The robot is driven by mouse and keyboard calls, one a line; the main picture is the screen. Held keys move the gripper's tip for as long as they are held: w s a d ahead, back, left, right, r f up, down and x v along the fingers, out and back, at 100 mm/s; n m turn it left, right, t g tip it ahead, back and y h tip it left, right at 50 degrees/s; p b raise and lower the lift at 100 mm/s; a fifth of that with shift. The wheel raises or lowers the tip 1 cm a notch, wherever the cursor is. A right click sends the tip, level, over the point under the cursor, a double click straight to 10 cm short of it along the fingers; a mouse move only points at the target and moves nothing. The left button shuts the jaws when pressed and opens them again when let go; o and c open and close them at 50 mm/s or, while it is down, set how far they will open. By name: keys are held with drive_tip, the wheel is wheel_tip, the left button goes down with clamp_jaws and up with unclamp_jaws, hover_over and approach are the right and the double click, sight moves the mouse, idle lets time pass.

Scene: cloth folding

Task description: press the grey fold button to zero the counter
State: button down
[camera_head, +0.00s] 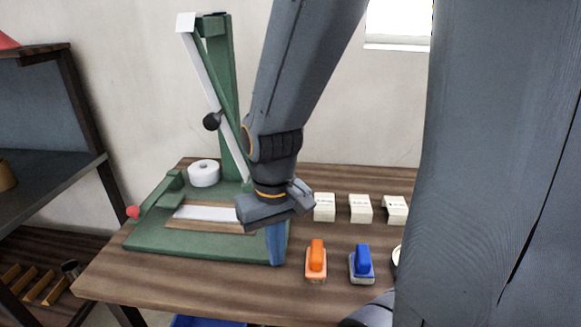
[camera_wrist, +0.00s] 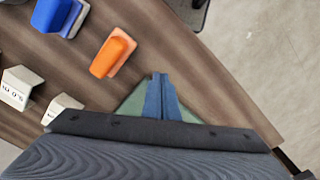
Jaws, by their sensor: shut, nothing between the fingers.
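I cannot pick out a grey fold button or a counter in either view; my arm hides part of the green machine. The green machine (camera_head: 150,244) stands on the left of the table, with a flat base and an upright post. My gripper (camera_head: 276,262) points down at the front right corner of that base, its blue fingers shut and empty. In the wrist view the fingertips of my gripper (camera_wrist: 159,76) are together, with the green base (camera_wrist: 134,101) showing on both sides of them. I cannot tell whether they touch it.
A white lever with a black knob (camera_head: 212,121) leans from the post. A white roll (camera_head: 203,174) sits at the base's back. An orange-handled block (camera_head: 316,262) and a blue-handled block (camera_head: 362,265) stand right of my gripper, with white label cards (camera_head: 324,207) behind.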

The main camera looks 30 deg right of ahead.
drive_tip(key=shift+a, duration=0.1)
wheel_tip(320, 180, up, 16)
drive_tip(key=w+d+m+t+y+p, duration=0.15)
drive_tip(key=m+p, duration=0.45)
drive_tip(key=p, duration=1.1)
drive_tip(key=w+d+m+t+y, duration=0.1)
drive_tip(key=w+d+m+t, duration=0.2)
drive_tip(key=w+d+m, duration=0.3)
drive_tip(key=w+d+m+t+y, duration=0.2)
drive_tip(key=w+d+m, duration=0.4)
drive_tip(key=w+m, duration=0.9)
drive_tip(key=shift+f+m+t, duration=0.45)
drive_tip(key=shift+m+t, duration=0.2)
drive_tip(key=shift+m, duration=5.15)
drive_tip(key=shift+f, duration=0.15)
wheel_tip(320, 180, down, 8)
drive_tip(key=b, duration=0.7)
drive_tip(key=shift+f+b, duration=0.25)
drive_tip(key=shift+b, duration=0.1)
